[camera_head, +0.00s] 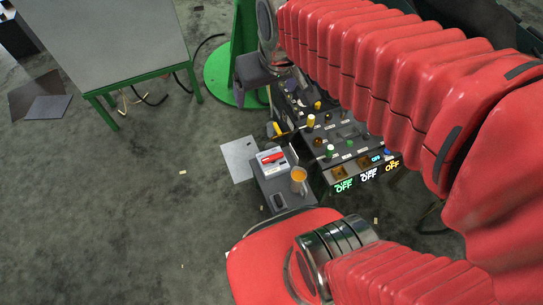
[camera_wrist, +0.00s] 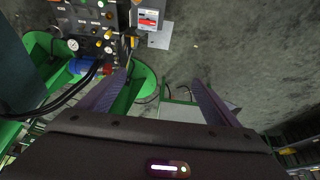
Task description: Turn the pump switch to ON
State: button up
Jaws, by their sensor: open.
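The dark control panel (camera_head: 345,136) is right of centre in the head view, with several small yellow, green and orange knobs. Its front edge shows lit signs reading OFF: a green sign (camera_head: 343,186), a white one and an orange one. The smaller words are too small to read surely, so I cannot tell which knob is the pump switch. The panel also shows upside down at the top left of the wrist view (camera_wrist: 88,17). My gripper (camera_wrist: 160,80) is open and empty, with its dark purple fingers apart. In the head view it is beyond the panel, partly hidden by my red arm.
A green round-based stand (camera_head: 222,75) is behind. A grey table (camera_head: 105,40) with green legs is at the upper left. Open floor lies at the left.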

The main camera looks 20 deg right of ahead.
jog(key=o, duration=0.4)
jog(key=shift+g, duration=0.7)
jog(key=w+d+f, duration=0.1)
jog(key=w+f, duration=0.1)
jog(key=w, duration=0.2)
jog(key=w+f, duration=0.3)
jog(key=w+d+f, duration=0.1)
jog(key=w+f, duration=0.1)
jog(key=w, duration=0.2)
jog(key=shift+w+d+f, duration=0.3)
jog(key=shift+d+f, duration=0.05)
jog(key=shift+f, duration=0.05)
jog(key=shift+c, duration=0.2)
jog(key=g, duration=0.3)
send_over(273, 157)
notch_tip(273, 157, down, 46)
jog(key=shift+r, duration=0.15)
jog(key=shift+f, duration=6.9)
